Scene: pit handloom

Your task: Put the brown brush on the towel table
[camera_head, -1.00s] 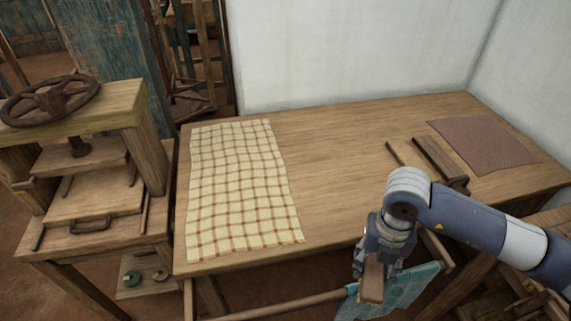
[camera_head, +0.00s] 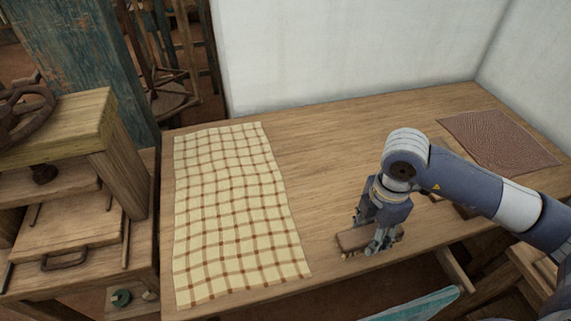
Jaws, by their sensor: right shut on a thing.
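The brown brush (camera_head: 353,240) is a flat wooden block with pale bristles showing along its lower edge. My right gripper (camera_head: 371,234) points down and is shut on it. The brush is over the front part of the wooden towel table (camera_head: 320,165), right of the towel and near the front edge. I cannot tell whether the bristles touch the tabletop. The yellow checked towel (camera_head: 235,215) lies flat on the table's left part. My left gripper is not in view.
A dark red cloth (camera_head: 498,142) lies at the table's right end. Dark wooden pieces lie partly hidden behind my right arm. A wooden press (camera_head: 75,190) stands left of the table. Blue cloth (camera_head: 420,305) hangs in front. The table's middle and back are clear.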

